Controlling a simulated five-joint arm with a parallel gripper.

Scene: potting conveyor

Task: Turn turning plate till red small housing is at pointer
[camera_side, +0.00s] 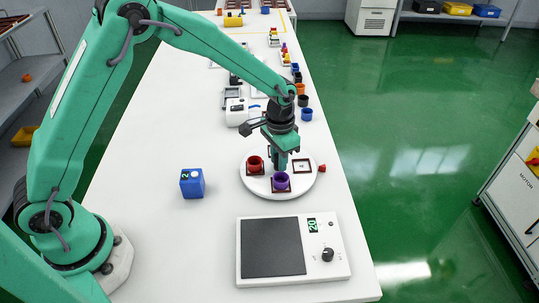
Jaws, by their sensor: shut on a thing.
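The turning plate (309,182) is a white round disc on the table. A red small housing (255,165) stands on a dark square seat at its left. A purple housing (281,181) stands at its near side. A seat with a white centre (301,166) at the right looks empty. A small red piece (321,168) at the plate's right edge looks like the pointer; the red housing is across the plate from it. My gripper (280,165) points down over the plate's middle, shut on a part of the plate there. The fingers hide that part and most of the far seat.
A scale with a dark pad (271,247) lies in front of the plate. A blue cube (192,183) stands to the left. A white device (237,112) and several small coloured parts stand behind. The table between cube and plate is clear.

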